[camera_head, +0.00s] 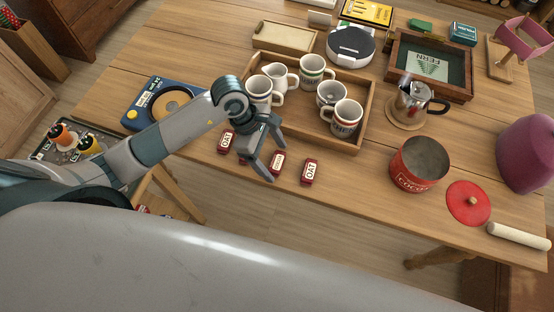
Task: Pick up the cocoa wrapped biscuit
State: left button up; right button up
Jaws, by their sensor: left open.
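Small red wrapped biscuits lie in a row near the table's front edge. The left one (225,142) and the right one (312,172) carry labels that seem to read OAT. The middle biscuit (277,161) has a pale label too small to read, so I cannot tell for sure whether it is the cocoa one. A bit of red also shows beside my gripper, mostly hidden by it. My left gripper (275,164) is open, its fingertips at the middle biscuit in the picture. I cannot tell its height above the biscuit. My right gripper is out of view.
A wooden tray (366,117) with several mugs stands behind the biscuits. A red tin (415,174), its red lid (468,203) and a moka pot (411,103) are to the right. A blue device (163,103) is at left. Bare table lies right of the biscuits.

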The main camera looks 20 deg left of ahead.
aim_at(275, 161)
pick_arm(q)
jog(key=shift+f, duration=0.15)
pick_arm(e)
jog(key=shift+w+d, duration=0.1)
pick_arm(q)
jog(key=c, duration=1.1)
jog(key=shift+c, duration=0.2)
